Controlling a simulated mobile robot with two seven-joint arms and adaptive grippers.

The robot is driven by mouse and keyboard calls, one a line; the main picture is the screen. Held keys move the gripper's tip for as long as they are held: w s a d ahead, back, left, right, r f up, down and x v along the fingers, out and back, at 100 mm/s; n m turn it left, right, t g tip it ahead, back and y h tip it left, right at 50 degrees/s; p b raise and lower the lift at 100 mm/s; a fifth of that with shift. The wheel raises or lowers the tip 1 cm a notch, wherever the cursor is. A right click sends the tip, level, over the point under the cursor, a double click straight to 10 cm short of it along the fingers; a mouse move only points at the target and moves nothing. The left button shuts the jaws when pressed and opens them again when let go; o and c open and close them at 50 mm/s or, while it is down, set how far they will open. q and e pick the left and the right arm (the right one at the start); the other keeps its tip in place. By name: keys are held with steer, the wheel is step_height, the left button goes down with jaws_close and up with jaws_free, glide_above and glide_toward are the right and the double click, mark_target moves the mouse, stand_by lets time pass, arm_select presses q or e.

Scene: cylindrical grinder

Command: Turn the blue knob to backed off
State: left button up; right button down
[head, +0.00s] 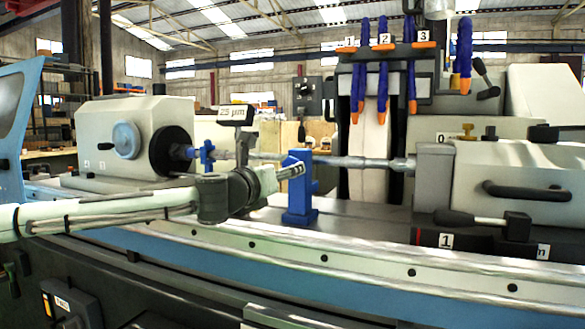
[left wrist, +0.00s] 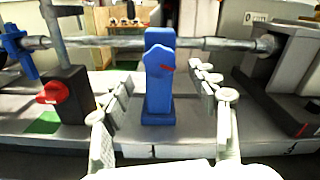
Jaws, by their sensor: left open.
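The blue knob (left wrist: 157,61) sits on the front of a blue post (left wrist: 159,103) in the left wrist view. A red mark shows on its right side. The post also stands under the long bar in the head view (head: 301,200); there the knob is hard to make out behind my gripper. My left gripper (head: 291,171) is in front of the post. In the left wrist view its fingers (left wrist: 163,88) are open, one to each side of the post and knob, with nothing held. My right gripper is in neither view.
A horizontal bar (head: 345,160) runs between the workhead (head: 127,139) and the right-hand tailstock (head: 432,175). A dark block with a red knob (left wrist: 55,92) is left of the post. Blue hoses (head: 382,75) hang above. A small "25 µm" sign (head: 232,113) stands behind my arm.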

arm_select(q)
steer(key=x, duration=0.5)
steer(key=shift+d, duration=0.1)
steer(key=shift+w+f, duration=0.1)
steer(key=shift+w, duration=0.05)
steer(key=c, duration=1.2)
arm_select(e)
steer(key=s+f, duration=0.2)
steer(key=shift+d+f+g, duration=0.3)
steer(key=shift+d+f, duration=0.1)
